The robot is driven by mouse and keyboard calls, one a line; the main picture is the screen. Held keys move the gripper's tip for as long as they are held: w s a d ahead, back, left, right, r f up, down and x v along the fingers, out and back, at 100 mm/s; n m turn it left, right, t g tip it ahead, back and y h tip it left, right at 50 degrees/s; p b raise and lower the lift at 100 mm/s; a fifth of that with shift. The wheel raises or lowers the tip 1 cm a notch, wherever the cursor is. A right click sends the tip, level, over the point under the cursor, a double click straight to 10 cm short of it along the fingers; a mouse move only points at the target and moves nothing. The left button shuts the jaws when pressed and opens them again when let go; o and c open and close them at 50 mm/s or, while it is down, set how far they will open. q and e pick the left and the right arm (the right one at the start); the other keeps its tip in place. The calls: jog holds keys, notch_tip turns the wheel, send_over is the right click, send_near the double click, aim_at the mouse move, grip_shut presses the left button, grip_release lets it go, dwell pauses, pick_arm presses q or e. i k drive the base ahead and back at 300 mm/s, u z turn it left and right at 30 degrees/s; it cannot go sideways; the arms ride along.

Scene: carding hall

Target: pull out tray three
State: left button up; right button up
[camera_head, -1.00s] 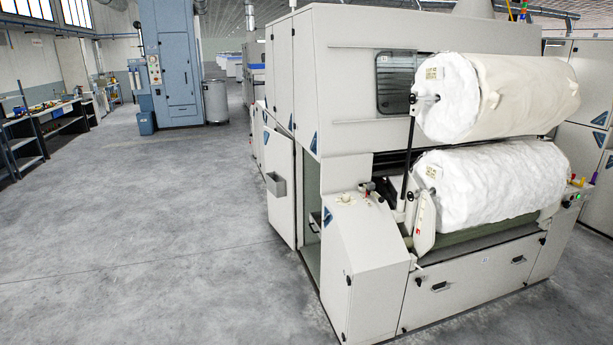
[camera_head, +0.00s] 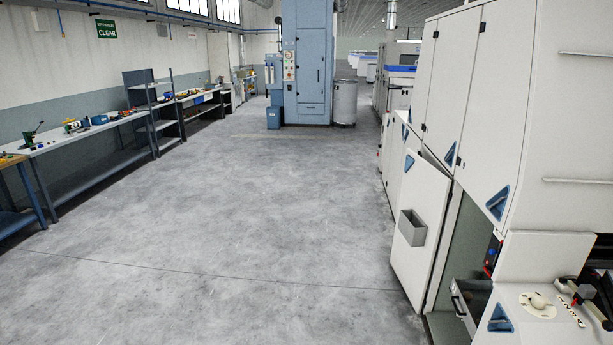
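No tray marked three can be read in view. A large cream carding machine (camera_head: 575,120) stands at the right. A narrow door (camera_head: 421,240) with a small grey box on it stands ajar on its side. In the opening behind the door, a grey drawer-like part (camera_head: 466,302) with a handle shows low down; I cannot tell whether it is a tray. The inside of the opening is mostly hidden. Neither of my grippers is in view.
Open concrete floor (camera_head: 220,220) lies in the middle and left. Workbenches with tools (camera_head: 85,135) line the left wall. A blue cabinet (camera_head: 307,65) and a grey bin (camera_head: 344,102) stand at the back. A control panel (camera_head: 545,305) is at the lower right.

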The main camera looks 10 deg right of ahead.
aim_at(470, 309)
jog(key=z, duration=0.15)
jog(key=i, duration=1.95)
jog(key=z, duration=1.35)
jog(key=i, duration=1.25)
jog(key=z, duration=0.8)
